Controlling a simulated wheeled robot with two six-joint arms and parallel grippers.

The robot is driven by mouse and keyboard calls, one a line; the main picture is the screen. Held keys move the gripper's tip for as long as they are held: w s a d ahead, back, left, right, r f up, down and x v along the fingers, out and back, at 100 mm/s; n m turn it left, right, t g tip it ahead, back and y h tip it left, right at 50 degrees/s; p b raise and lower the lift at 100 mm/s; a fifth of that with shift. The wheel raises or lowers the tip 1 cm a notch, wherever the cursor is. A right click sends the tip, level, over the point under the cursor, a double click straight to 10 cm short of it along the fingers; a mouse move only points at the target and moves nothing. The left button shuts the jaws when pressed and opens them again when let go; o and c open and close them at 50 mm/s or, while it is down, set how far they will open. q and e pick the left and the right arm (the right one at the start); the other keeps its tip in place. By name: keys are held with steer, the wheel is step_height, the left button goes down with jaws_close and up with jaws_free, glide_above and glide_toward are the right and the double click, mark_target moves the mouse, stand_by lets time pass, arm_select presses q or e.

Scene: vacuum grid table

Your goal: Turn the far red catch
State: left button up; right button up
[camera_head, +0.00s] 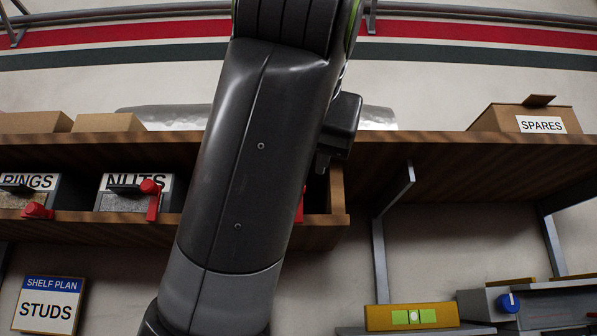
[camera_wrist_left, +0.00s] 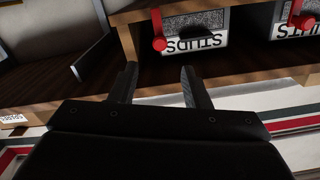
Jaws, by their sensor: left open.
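Labelled bins with red catches stand in the wooden shelf. In the head view the RINGS bin has a red catch (camera_head: 37,210) and the NUTS bin has a red catch (camera_head: 152,198). My arm covers the shelf's right part, where a sliver of red shows beside it. In the left wrist view, which is upside down, the STUDS bin (camera_wrist_left: 196,44) has a red catch (camera_wrist_left: 158,30); another red catch (camera_wrist_left: 302,20) is at the right edge. My left gripper (camera_wrist_left: 159,68) is open and empty, its fingertips short of the STUDS catch in the picture.
A SHELF PLAN card (camera_head: 48,305) reading STUDS stands at lower left. A SPARES box (camera_head: 530,118) sits on the shelf top (camera_head: 450,150) at right. A metal bracket (camera_head: 393,190) stands right of the bins. A yellow block (camera_head: 411,316) and a blue knob (camera_head: 508,302) are at lower right.

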arm_select(q)
steer(key=w+p, duration=0.5)
steer(key=w, duration=0.5)
steer(key=shift+w, duration=0.8)
jaws_close()
